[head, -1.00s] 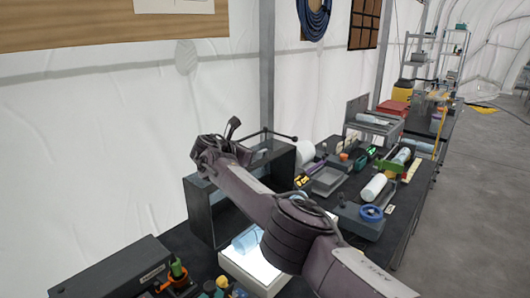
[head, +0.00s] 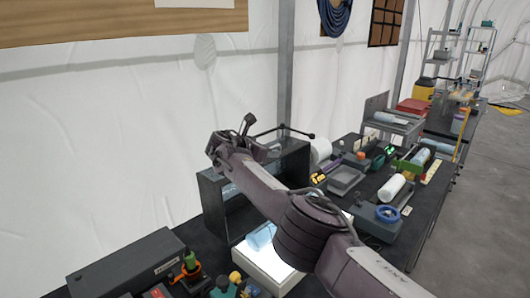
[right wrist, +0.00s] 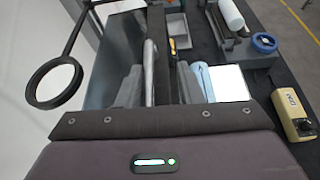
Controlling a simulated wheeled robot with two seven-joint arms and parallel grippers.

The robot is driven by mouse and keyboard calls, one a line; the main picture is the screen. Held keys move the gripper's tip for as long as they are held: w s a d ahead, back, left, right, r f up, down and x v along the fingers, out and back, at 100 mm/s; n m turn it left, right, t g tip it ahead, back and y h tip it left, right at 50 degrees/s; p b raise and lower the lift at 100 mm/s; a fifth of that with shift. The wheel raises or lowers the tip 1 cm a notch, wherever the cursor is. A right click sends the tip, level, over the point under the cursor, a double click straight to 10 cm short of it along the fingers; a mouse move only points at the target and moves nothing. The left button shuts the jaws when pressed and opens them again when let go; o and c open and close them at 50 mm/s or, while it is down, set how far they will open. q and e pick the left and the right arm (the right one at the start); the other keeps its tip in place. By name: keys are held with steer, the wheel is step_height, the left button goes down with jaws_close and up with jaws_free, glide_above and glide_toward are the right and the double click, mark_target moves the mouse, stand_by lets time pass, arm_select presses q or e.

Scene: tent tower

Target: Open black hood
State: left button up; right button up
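The black hood (head: 213,218) is a dark box standing on the table against the tent wall, with a greyish pane or interior at its front. My right arm reaches across it from the lower right. My right gripper (head: 226,150) is over the hood's top in the head view and partly hidden by its own wrist. In the right wrist view the fingers of my right gripper (right wrist: 159,84) are spread apart. A dark bar of the hood (right wrist: 161,45) runs between them; I cannot tell whether they touch it. My left gripper is not in view.
A lit white box (head: 277,268) stands in front of the hood. A thin black rod with a ball end (head: 311,136) sticks out above the hood, and a black ring (right wrist: 54,83) stands left of my gripper. A grey case (head: 125,262) lies nearer; trays and tools crowd the right.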

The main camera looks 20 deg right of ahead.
steer(key=shift+s+a+r+p, duration=0.1)
steer(key=shift+a+r+p, duration=0.2)
steer(key=shift+a, duration=0.05)
steer(key=shift+p+v, duration=0.45)
steer(key=shift+v, duration=0.45)
steer(key=v, duration=0.1)
steer(key=b+v, duration=0.1)
steer(key=v, duration=0.3)
steer(key=shift+a+f+b, duration=0.15)
steer(key=shift+f+b, duration=0.1)
steer(key=shift+b, duration=0.15)
steer(key=shift+s+f, duration=0.1)
